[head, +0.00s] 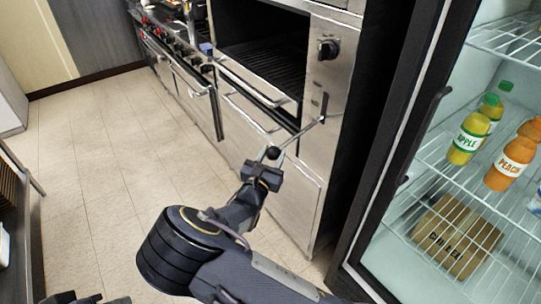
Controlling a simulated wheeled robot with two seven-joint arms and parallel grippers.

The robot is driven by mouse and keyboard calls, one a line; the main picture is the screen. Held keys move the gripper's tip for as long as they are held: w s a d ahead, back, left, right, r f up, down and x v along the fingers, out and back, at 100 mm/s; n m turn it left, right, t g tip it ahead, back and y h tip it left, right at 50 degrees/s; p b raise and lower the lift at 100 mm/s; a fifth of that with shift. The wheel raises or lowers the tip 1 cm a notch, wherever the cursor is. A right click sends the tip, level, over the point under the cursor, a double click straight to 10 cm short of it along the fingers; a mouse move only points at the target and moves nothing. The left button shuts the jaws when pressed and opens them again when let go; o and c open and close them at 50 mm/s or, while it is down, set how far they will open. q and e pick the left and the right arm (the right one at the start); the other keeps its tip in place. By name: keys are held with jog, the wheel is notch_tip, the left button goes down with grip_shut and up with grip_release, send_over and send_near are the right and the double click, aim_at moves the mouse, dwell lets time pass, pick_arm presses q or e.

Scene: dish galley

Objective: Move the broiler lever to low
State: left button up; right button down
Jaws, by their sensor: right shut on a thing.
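The broiler (265,50) is a steel unit with an open dark cavity and a rack inside. Its lever (304,132) is a thin metal rod that slants from a slot on the right-hand front panel down and left to a dark ball knob (272,153). My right gripper (268,162) is at the knob end, shut on the lever; its fingers partly hide the contact. A small dark part at the bottom left edge looks like my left gripper (80,299), mostly cut off. Any lever markings are too small to read.
A black control knob (328,48) is above the lever. A range with red knobs (182,48) stands further left. An open-looking fridge (440,170) with bottles and a cardboard box is close on the right. The tiled floor (100,160) is clear on the left.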

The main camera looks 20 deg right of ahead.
jog(key=shift+f, duration=0.2)
jog(key=c, duration=1.2)
grip_release()
jog(key=shift+w+d, duration=0.1)
jog(key=o, duration=0.3)
jog(key=shift+w+d+f, duration=0.1)
jog(key=shift+w, duration=0.1)
jog(key=shift+s, duration=0.1)
jog(key=v, duration=0.8)
jog(key=shift+b, duration=0.45)
